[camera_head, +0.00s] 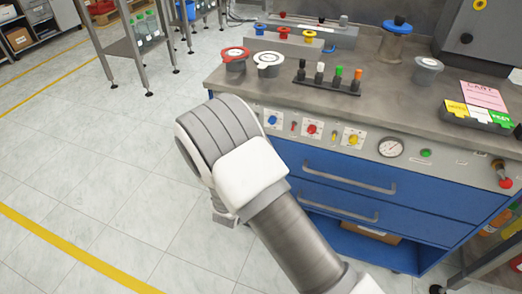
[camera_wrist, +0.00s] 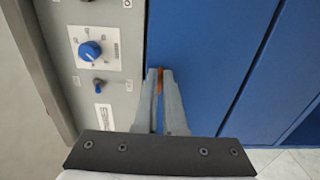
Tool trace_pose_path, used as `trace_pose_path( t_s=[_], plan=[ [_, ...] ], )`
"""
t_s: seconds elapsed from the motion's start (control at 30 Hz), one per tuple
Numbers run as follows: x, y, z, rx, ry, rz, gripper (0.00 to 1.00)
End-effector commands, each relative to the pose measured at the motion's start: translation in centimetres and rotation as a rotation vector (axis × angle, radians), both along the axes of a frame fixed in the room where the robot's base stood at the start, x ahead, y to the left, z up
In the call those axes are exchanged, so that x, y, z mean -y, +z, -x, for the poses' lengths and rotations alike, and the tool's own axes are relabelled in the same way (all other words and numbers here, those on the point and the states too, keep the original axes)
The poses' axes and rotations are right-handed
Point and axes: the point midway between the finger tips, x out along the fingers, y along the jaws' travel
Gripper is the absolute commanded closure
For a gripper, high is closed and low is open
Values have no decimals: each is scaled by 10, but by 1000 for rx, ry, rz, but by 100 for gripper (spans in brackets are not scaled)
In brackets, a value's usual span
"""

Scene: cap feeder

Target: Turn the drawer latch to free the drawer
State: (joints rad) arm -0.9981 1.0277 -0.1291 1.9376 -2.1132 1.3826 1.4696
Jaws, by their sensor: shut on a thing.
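My gripper (camera_wrist: 160,78) shows in the wrist view, in front of the blue drawer front (camera_wrist: 200,40). Its two grey fingers are shut on a small orange piece, the drawer latch (camera_wrist: 160,74). The fingers hide most of the latch, so I cannot tell which way it is turned. In the head view my arm covers the gripper and latch. The upper blue drawer (camera_head: 395,198) with its grey bar handle looks shut beneath the control panel (camera_head: 450,158).
A blue knob (camera_wrist: 90,51) and a small blue-tipped switch (camera_wrist: 99,86) sit on the panel left of my fingers. The worktop (camera_head: 400,105) holds cups, a row of coloured pegs and signs.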

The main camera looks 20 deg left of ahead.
Motion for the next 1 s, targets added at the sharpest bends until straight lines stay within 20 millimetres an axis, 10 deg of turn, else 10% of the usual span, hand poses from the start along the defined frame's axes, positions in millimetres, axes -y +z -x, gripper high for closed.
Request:
trace_pose_path(
  t_s=[0.4,0.6,1.0],
  plan=[
    [0,0,0,0,0,-6,100],
    [0,0,0,0,0,-6,62],
    [-2,1,10,-1,2,-5,62]
  ],
)
